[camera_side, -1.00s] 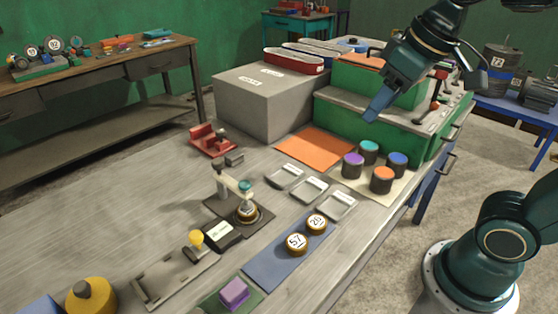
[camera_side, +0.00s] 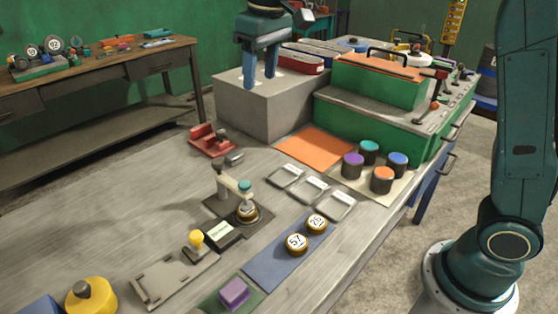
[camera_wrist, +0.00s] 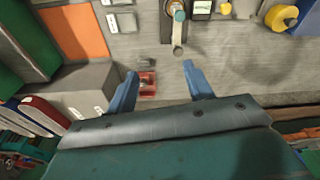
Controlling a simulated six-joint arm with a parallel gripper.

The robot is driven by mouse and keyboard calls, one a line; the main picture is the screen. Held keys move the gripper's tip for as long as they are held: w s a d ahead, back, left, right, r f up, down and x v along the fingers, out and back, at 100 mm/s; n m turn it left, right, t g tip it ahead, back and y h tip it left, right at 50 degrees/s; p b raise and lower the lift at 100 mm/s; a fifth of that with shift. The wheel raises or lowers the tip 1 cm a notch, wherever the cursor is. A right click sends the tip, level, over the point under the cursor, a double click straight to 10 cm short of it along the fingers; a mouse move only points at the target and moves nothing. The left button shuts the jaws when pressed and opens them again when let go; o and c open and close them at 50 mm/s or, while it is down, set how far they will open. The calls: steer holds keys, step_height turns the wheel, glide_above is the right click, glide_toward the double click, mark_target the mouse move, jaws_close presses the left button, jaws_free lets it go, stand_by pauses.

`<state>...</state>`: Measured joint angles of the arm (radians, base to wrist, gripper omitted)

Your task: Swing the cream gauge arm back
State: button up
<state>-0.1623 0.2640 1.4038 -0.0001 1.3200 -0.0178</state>
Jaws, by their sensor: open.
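The cream gauge arm (camera_side: 232,182) stands on a dark base plate (camera_side: 262,221) in the middle of the bench. It has a teal knob (camera_side: 245,186) at its end, above a brass-rimmed disc (camera_side: 247,212). In the wrist view the gauge arm (camera_wrist: 178,32) is at the top centre, its teal knob (camera_wrist: 179,15) near the upper edge. My gripper (camera_side: 259,82) is open and empty, pointing down, high above the bench near the grey block and well apart from the gauge arm. Both fingers of my gripper (camera_wrist: 159,72) show in the wrist view.
A grey block (camera_side: 262,110) and green box (camera_side: 370,118) stand at the back. A red fixture (camera_side: 211,140) lies behind the gauge. Right of it are several trays (camera_side: 310,189) and coloured-top cylinders (camera_side: 382,180). A yellow knob (camera_side: 196,239) stands in front. Bare bench lies to the left.

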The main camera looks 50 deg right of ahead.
steer(key=n+g, duration=0.1)
steer(key=g, duration=0.1)
glide_above(217, 160)
step_height(217, 160, down, 7)
steer(key=shift+f, duration=0.6)
steer(key=shift+f, duration=0.15)
step_height(217, 160, down, 14)
steer(key=shift+r, duration=0.25)
jaws_close()
